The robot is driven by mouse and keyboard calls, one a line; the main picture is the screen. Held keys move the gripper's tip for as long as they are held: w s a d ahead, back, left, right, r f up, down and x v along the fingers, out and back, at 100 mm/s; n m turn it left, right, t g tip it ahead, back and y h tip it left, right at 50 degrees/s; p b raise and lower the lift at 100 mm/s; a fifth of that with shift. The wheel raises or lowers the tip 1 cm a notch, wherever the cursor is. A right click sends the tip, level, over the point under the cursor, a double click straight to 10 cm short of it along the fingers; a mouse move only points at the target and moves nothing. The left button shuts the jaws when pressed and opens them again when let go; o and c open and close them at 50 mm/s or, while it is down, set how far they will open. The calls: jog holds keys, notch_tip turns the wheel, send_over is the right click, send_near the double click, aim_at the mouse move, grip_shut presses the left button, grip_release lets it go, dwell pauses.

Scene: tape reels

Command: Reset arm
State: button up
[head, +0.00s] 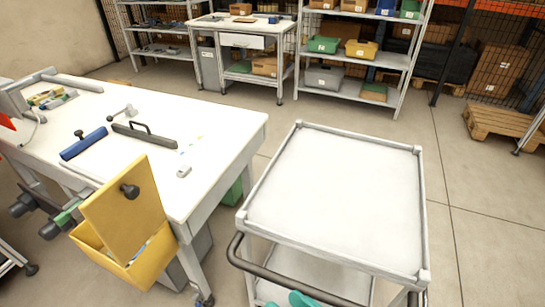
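My gripper cannot be made out in the head view. A teal shape (297,299) is cut off by the bottom edge, in front of the cart; I cannot tell what it is. No tape reel can be made out.
An empty white cart (335,195) with a dark handle stands right of centre. Left is a white workbench (215,125) with a blue bar (83,144) and a dark handled bar (145,135). A yellow box (130,265) with its lid up is at its front. Floor right of the cart is clear.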

jog(key=s+d+f+m+g+h+p, duration=0.1)
jog(key=s+d+f+g+h+p, duration=0.1)
jog(key=d, duration=0.6)
jog(key=s+d+f+m+g+h+p, duration=0.1)
jog(key=s+d+f+g+h+p, duration=0.1)
jog(key=s+d+f+g+h, duration=0.2)
jog(key=s+d+f+m+g+h+p, duration=0.1)
jog(key=s+d+f+g+h+p, duration=0.2)
jog(key=s+d, duration=0.5)
jog(key=d+h, duration=0.1)
jog(key=d, duration=0.3)
jog(key=shift+h, duration=0.4)
